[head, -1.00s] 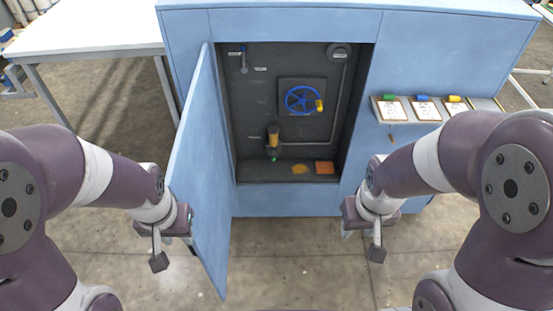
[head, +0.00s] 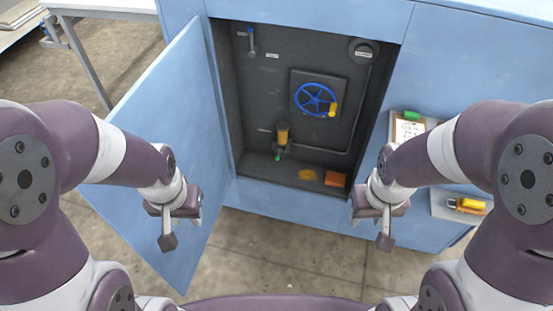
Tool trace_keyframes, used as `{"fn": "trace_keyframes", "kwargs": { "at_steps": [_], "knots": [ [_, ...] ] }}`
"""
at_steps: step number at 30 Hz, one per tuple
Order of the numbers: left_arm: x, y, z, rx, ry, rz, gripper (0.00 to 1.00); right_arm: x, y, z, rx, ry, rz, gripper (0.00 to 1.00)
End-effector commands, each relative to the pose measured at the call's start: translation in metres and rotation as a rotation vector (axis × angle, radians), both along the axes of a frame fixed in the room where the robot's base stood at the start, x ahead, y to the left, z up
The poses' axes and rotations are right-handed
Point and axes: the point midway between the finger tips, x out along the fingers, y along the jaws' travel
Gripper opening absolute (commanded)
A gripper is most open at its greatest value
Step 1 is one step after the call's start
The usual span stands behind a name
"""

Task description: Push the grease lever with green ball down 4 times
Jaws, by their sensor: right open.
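The grease lever's green ball (head: 277,158) shows low inside the open cabinet, just under a yellow and dark grease pump (head: 282,135) on the back wall. The lever arm itself is too small to make out clearly. My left gripper (head: 170,232) is in front of the open cabinet door, left of the lever and apart from it; whether its jaws are open is unclear. My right gripper (head: 383,230) is open and empty, in front of the cabinet's right side, right of the lever and apart from it.
The blue cabinet door (head: 140,110) stands open on the left. Inside are a blue handwheel (head: 315,99) with a yellow knob, a blue-handled valve (head: 251,40), an orange block (head: 335,179) and a flat orange piece (head: 307,174). A clipboard (head: 406,128) hangs at right. A white table stands at left.

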Motion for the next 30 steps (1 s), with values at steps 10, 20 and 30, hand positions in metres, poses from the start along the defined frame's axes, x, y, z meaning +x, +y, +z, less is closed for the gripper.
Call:
{"fn": "trace_keyframes", "kwargs": {
  "at_steps": [10,20,30],
  "knots": [
    [0.0,0.0,0.0004,0.0,0.0,0.0,0.35,0.0,0.0,0.0004,0.0,0.0,0.0,0.0],
    [0.0,0.0,0.0004,0.0,0.0,0.0,0.35,0.0,0.0,0.0004,0.0,0.0,0.0,0.0],
    [0.0,0.0,0.0004,0.0,0.0,0.0,0.35,0.0,0.0,0.0004,0.0,0.0,0.0,0.0]
  ]
}}
